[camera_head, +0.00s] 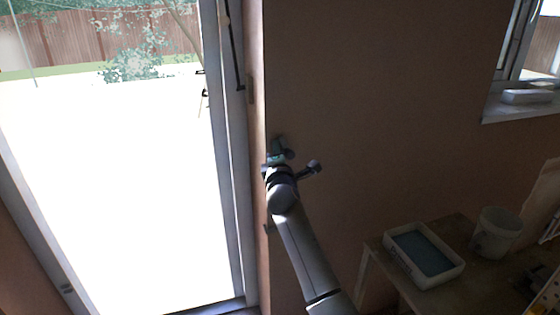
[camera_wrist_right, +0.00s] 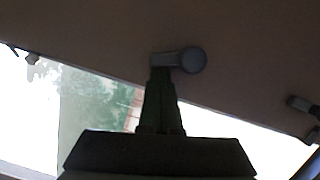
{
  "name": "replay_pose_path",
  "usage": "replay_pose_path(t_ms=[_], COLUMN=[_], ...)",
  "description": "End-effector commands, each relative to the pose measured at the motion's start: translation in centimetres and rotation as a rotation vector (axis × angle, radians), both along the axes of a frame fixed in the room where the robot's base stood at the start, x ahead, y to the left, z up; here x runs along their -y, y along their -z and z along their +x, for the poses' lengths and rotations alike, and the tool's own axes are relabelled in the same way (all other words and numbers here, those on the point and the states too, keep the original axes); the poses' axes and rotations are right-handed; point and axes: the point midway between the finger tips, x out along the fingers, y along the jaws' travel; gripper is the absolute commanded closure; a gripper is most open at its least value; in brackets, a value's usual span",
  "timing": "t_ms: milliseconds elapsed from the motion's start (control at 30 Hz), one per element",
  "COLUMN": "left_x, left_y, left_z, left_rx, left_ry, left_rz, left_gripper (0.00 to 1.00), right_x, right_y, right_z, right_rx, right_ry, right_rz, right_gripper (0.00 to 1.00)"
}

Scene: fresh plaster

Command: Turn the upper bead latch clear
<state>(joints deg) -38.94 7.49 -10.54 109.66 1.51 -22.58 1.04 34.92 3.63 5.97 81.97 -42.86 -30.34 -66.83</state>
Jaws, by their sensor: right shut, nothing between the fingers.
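In the right wrist view a grey latch (camera_wrist_right: 180,60) with a short flat arm and a round end sits on the dark wall. My right gripper (camera_wrist_right: 160,76) is shut and empty. Its fingertips overlap the flat arm's left end in the picture; I cannot tell whether they touch. In the head view my right gripper (camera_head: 279,148) is at the wall edge just right of the door frame, and I cannot make out the latch there. A second dark fitting (camera_wrist_right: 303,104) shows at the right of the wrist view; I cannot tell which one it is. My left gripper is not in view.
A bright glazed door (camera_head: 240,190) stands left of my right arm. Bare brown wall (camera_head: 390,100) lies to the right. A low table (camera_head: 455,230) at lower right holds a white tray (camera_head: 397,262) and a bucket (camera_head: 497,235). A windowsill (camera_head: 500,108) juts out at upper right.

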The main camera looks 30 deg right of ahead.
Motion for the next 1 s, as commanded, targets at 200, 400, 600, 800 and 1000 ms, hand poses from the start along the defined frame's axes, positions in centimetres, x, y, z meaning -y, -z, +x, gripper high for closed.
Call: replay_pose_path(t_ms=[200,400,600,800,1000], left_x=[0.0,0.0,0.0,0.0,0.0], left_y=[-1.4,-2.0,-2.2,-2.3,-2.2], left_z=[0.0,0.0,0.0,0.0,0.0], left_rx=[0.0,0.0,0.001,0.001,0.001], left_ry=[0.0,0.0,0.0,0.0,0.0], left_rz=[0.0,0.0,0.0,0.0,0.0], left_gripper=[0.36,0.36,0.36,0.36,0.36], right_x=[0.1,0.1,0.1,0.1,0.1], right_y=[-0.7,-0.8,-0.9,-0.9,-0.8], right_z=[0.0,0.0,0.0,0.0,0.0], right_rx=[0.033,0.034,0.033,0.033,0.033], right_ry=[0.0,0.0,0.0,0.0,0.0], right_rz=[0.139,0.143,0.142,0.141,0.141], right_gripper=[1.0,1.0,1.0,1.0,1.0])
